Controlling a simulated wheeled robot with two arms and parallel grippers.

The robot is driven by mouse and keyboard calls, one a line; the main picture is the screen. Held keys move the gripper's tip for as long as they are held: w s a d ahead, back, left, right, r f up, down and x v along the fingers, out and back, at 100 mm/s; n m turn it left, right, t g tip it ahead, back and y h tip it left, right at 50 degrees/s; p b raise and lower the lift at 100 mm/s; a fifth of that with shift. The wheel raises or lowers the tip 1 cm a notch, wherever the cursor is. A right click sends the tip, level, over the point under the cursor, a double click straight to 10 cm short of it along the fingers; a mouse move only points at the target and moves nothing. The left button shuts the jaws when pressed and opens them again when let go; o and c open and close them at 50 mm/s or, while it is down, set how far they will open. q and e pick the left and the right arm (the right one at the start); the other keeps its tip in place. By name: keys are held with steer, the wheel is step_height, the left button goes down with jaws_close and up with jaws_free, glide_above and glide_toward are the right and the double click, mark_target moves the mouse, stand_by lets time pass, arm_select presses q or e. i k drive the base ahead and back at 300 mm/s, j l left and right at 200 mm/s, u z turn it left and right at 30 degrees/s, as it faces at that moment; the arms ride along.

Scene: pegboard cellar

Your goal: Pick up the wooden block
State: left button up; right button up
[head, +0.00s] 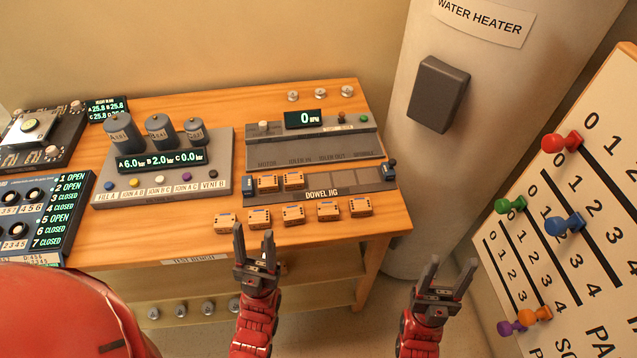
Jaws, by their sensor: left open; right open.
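Several small orange wooden blocks with dark markings stand in a row along the front of the wooden bench (180,238): a leftmost block (225,222), a second block (260,218), a middle block (293,215), a fourth block (327,211) and a rightmost block (360,206). Two more, a left jig block (267,183) and a right jig block (293,180), sit in the dowel jig (345,182). My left gripper (254,232) is open and empty at the bench's front edge, just in front of the second block. My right gripper (451,264) is open and empty, right of the bench.
A grey unit with three cylinders (163,172) and a grey panel with a display (315,140) stand behind the blocks. A water heater (490,110) stands right of the bench. A board with coloured pegs (600,210) is at the far right. Control boxes (40,215) fill the left.

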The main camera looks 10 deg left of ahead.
mark_target(224, 223)
steer(key=u, duration=1.05)
steer(key=k+l+z, duration=0.1)
steer(key=l+z, duration=0.15)
steer(key=z, duration=0.15)
